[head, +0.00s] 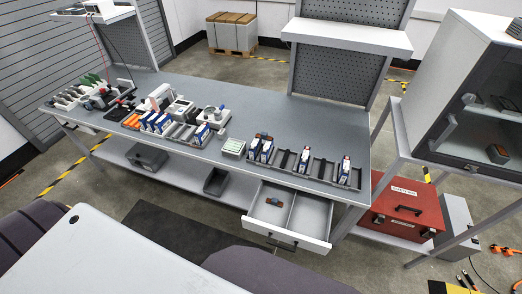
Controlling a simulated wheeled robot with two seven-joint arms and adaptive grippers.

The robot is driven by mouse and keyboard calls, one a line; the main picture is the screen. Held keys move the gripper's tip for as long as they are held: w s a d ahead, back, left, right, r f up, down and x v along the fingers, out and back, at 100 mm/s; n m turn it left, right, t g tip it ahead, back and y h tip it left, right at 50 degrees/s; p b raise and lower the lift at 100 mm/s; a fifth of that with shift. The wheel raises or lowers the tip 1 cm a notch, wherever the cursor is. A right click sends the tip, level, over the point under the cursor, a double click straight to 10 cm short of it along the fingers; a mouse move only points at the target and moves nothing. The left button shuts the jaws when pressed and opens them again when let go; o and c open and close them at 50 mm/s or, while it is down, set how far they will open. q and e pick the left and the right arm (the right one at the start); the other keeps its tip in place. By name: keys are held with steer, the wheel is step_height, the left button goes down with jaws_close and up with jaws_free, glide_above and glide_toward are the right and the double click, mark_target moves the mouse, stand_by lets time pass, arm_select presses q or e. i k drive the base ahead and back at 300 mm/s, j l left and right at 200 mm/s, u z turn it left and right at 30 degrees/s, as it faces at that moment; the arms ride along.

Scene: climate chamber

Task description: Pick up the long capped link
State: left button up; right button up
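I cannot make out for certain which thing is the long capped link. A small teal and orange-brown piece (274,202) lies in the open drawer (310,230) under the bench's right half. A similar dark piece with reddish-brown (497,154) is inside the climate chamber (482,100) at the right, seen through its glass. Another small dark and reddish piece (262,136) is at the left end of the tray on the bench. They are too small to tell length or caps. Neither of my grippers is in view.
The grey bench (240,125) holds a dark tray (318,172) with several blue-and-white modules, a small pale box (233,148), and crowded fixtures at the left. A red case (408,205) sits below the chamber. A black bin (217,181) is on the lower shelf.

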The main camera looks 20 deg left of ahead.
mark_target(273, 201)
steer(key=l+u, duration=0.2)
steer(key=u, duration=0.15)
steer(key=k+l+u, duration=0.1)
steer(key=u, duration=0.25)
